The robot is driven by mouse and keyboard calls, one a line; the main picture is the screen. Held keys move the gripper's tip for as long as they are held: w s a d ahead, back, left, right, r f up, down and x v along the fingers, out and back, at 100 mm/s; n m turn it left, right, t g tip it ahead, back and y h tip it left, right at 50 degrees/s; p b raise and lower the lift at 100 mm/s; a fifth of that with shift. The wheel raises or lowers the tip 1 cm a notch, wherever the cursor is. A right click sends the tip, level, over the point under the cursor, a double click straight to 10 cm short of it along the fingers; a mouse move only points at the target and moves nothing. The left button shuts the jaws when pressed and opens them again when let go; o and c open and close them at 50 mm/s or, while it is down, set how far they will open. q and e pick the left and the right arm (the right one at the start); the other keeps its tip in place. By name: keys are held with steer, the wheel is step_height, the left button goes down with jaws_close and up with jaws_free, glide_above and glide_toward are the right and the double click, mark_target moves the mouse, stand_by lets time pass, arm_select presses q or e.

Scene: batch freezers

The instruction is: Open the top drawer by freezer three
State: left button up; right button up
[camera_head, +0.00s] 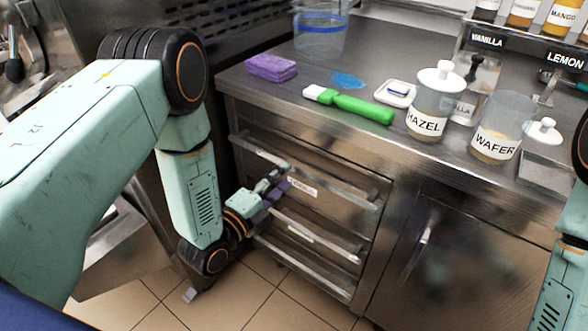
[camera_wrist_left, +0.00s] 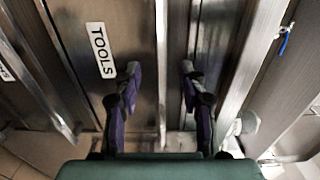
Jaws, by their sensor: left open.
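The top drawer (camera_head: 331,197) is shut in the steel counter unit, with a long bar handle (camera_head: 350,194) across its front. Its white label also shows in the left wrist view, reading TOOLS (camera_wrist_left: 101,51). My left gripper (camera_head: 278,180) is open and empty in front of this drawer, near the left part of the handle. In the left wrist view its two purple-grey fingers (camera_wrist_left: 162,85) lie either side of a narrow metal bar (camera_wrist_left: 161,50), apparently the handle. I cannot tell how deep the fingers reach around it. My right gripper is out of view.
Two more drawers lie below, with a handle (camera_head: 318,240) close under my gripper. A cabinet door (camera_head: 450,265) is to the right. On the counter stand a purple sponge (camera_head: 271,68), a green-handled brush (camera_head: 362,108), a HAZEL jar (camera_head: 425,123) and a WAFER jar (camera_head: 495,142).

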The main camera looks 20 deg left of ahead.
mark_target(291, 170)
arm_select(q)
steer(key=x, duration=0.3)
steer(key=shift+s+d, duration=0.1)
steer(key=shift+w+d+r+b, duration=0.1)
steer(key=shift+w+d+b, duration=0.05)
steer(key=shift+w+b, duration=0.35)
steer(key=shift+w+d, duration=0.15)
steer(key=shift+w, duration=0.3)
steer(key=shift+s, duration=0.15)
steer(key=c, duration=0.3)
jaws_close()
